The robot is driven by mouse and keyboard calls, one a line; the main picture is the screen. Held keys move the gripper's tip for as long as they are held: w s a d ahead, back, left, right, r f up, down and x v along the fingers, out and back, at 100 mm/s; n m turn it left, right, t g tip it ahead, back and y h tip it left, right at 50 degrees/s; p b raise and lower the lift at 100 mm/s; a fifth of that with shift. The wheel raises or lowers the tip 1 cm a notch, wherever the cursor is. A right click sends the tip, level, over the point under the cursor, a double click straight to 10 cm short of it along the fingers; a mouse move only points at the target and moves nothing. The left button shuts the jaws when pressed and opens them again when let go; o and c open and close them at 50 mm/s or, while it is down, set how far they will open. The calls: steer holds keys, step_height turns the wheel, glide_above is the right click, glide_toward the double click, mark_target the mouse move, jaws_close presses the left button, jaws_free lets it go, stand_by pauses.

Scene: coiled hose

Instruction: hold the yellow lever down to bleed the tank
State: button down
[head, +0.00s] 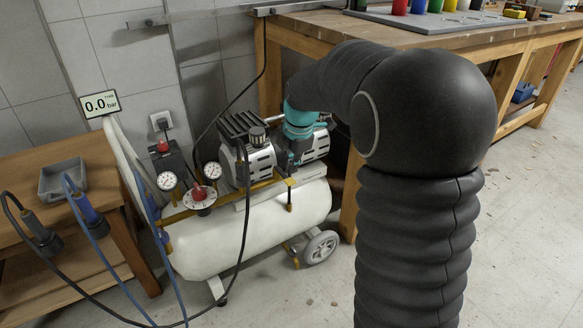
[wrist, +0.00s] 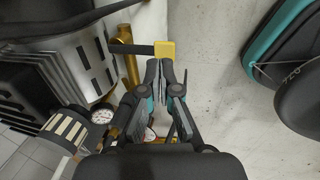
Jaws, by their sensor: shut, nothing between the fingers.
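The yellow lever (wrist: 165,50) shows in the wrist view as a yellow block at the end of a black bar, beside a brass pipe. In the head view a small yellow piece (head: 290,182) shows at the front of the compressor, just below my gripper. My gripper (wrist: 160,67) is shut and empty, its fingertips close to the yellow block; I cannot tell whether they touch it. The white tank (head: 250,235) lies below the pump.
Two round gauges (head: 167,181) and a red knob (head: 198,192) sit left of my gripper. A wooden workbench (head: 350,185) stands close on the right. A small table (head: 25,170) with a grey tray and hoses is at left. Floor at right is mostly clear.

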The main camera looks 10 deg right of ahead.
steer(key=w+v, duration=0.2)
steer(key=v, duration=0.8)
steer(key=shift+s+a+r, duration=0.25)
steer(key=shift+a+r, duration=0.05)
steer(key=s+f+m+t, duration=0.3)
steer(key=s+m, duration=1.8)
steer(key=s, duration=0.9)
steer(key=shift+a+m+h+p, duration=0.25)
steer(key=shift+m+h+p, duration=0.05)
steer(key=shift+h+p, duration=0.1)
